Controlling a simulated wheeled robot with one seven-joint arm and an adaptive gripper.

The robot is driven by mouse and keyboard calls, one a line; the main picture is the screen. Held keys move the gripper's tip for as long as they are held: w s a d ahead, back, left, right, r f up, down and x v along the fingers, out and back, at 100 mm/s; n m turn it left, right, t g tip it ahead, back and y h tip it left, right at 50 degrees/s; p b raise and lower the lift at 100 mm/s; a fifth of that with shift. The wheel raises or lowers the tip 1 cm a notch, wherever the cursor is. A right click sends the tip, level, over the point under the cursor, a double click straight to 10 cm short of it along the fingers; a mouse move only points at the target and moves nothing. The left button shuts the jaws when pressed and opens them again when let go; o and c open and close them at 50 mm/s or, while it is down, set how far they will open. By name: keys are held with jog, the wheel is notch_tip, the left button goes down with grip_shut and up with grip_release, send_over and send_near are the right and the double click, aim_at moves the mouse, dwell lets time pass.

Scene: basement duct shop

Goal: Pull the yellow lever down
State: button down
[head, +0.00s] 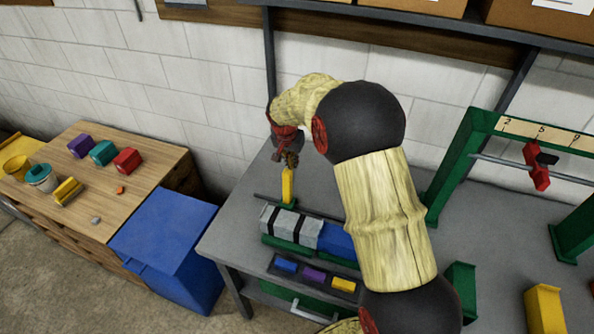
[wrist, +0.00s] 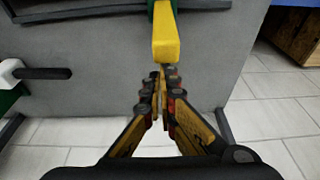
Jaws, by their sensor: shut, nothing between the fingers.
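The yellow lever (head: 287,187) stands roughly upright on a green base at the left part of the grey workbench. In the wrist view the lever (wrist: 166,38) shows at the top middle, with its end pointing towards my gripper. My gripper (wrist: 162,72) is shut and empty, its fingertips just short of the lever's end in that picture. In the head view my gripper (head: 290,160) is just above the lever's top. I cannot tell whether the fingertips touch the lever.
On the grey workbench (head: 222,244), a grey-and-blue block row (head: 290,228) and a tray of coloured blocks (head: 313,282) sit in front of the lever. A green frame (head: 455,160) with a red slider stands right. A blue bin (head: 165,240) and wooden cabinet (head: 140,190) stand left.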

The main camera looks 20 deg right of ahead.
aim_at(288, 181)
jog(key=shift+s+a+f+t+h+b, duration=0.1)
jog(key=shift+s+a+t+h+b, duration=0.65)
jog(key=shift+b, duration=1.95)
jog(key=shift+s+a+f+t+h+b, duration=0.1)
jog(key=shift+s+a+t+h+b, duration=0.2)
jog(key=shift+s+a+b, duration=1.7)
jog(key=shift+s+a+f+t+h+b, duration=0.15)
jog(key=shift+t+h+b, duration=0.4)
jog(key=shift+b, duration=2.9)
jog(key=s+a+b, duration=0.1)
jog(key=b, duration=0.1)
jog(key=s+a+b, duration=0.1)
jog(key=b, duration=0.1)
jog(key=shift+s+a+f, duration=0.25)
jog(key=shift+s+f, duration=0.05)
jog(key=shift+f, duration=0.1)
jog(key=shift+s+a+f, duration=0.1)
jog(key=shift+f, duration=0.2)
jog(key=w+r, duration=0.1)
jog(key=d+r, duration=0.1)
jog(key=w+d+r+p, duration=0.1)
jog(key=shift+w+d+r, duration=0.2)
jog(key=shift+w+r, duration=0.1)
jog(key=shift+r, duration=0.05)
jog(key=s+a+f+p+v, duration=0.1)
jog(key=p+v, duration=0.1)
jog(key=v, duration=0.7)
jog(key=shift+s, duration=0.15)
